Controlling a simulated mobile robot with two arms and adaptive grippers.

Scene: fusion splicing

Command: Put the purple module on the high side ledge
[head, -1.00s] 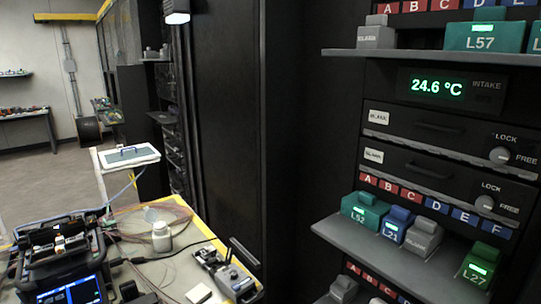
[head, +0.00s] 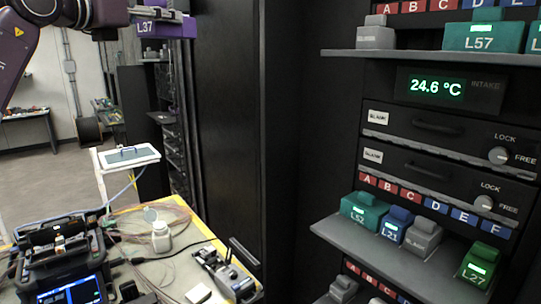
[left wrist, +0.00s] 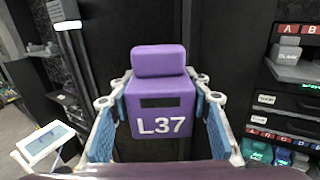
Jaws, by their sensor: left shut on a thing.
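The purple module (head: 167,29), labelled L37, is held up at the top left of the head view. My left gripper (head: 158,14) comes in from the left and is shut on it. In the left wrist view the module (left wrist: 160,105) sits upright between the two fingers. A high ledge (head: 345,53) on the right rack carries a grey module and a teal L57 module. Another small ledge (head: 157,61) with grey pieces shows in the back left rack, partly behind the held module. I cannot tell which ledge is the one named. My right gripper is out of view.
A lower shelf (head: 340,236) on the right rack holds several modules below two drawers (head: 430,128). A dark cabinet (head: 230,120) stands between the racks. The bench (head: 180,275) below carries the splicer (head: 65,262), a jar and tools.

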